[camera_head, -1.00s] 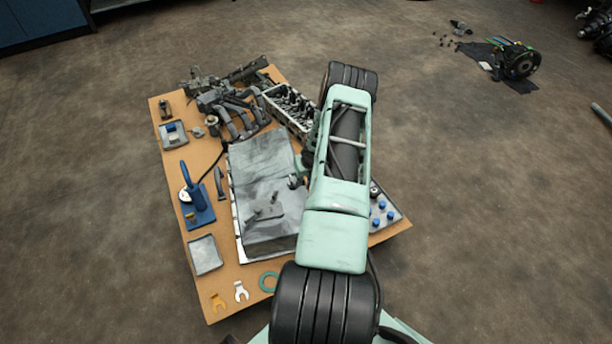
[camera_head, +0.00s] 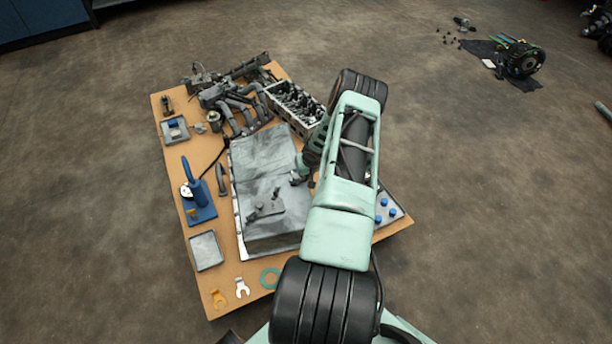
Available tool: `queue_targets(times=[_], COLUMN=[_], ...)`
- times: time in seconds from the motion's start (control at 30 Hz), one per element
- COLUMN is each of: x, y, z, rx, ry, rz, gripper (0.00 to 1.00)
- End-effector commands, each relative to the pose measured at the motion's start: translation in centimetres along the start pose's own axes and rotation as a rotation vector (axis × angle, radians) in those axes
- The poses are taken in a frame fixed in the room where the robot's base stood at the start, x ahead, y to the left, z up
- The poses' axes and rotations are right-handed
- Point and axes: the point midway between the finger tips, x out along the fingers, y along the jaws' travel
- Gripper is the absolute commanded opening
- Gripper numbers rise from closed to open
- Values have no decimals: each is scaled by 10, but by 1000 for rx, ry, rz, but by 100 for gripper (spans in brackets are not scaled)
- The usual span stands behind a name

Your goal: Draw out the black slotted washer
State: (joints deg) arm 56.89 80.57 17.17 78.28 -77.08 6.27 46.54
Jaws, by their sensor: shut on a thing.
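My gripper (camera_head: 298,178) shows small beside my arm, low over the right side of the grey slab (camera_head: 258,168). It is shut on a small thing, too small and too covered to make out. I cannot pick out the black slotted washer as a separate thing. Small grey parts (camera_head: 264,208) sit on the slab, to the lower left of my gripper. My arm hides the area right of the slab.
On the brown board lie a yellow fork-shaped piece (camera_head: 219,299), a white one (camera_head: 242,288) and a green ring (camera_head: 270,278). A blue tool (camera_head: 197,195), an empty tray (camera_head: 206,251) and an engine part (camera_head: 295,106) stand around the slab.

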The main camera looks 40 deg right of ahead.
Motion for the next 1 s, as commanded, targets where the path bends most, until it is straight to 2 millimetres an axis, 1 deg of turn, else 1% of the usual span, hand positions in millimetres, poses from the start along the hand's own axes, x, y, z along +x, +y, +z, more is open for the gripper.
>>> queue_targets(times=[0.2, 0.73, 1.0], x=[0, -1, -1], y=[1, 17, 20], z=[0, 0, -1], rx=[1, 2, 1], ry=[1, 1, 1], rz=[0, 0, 0], gripper=[0, 0, 0])
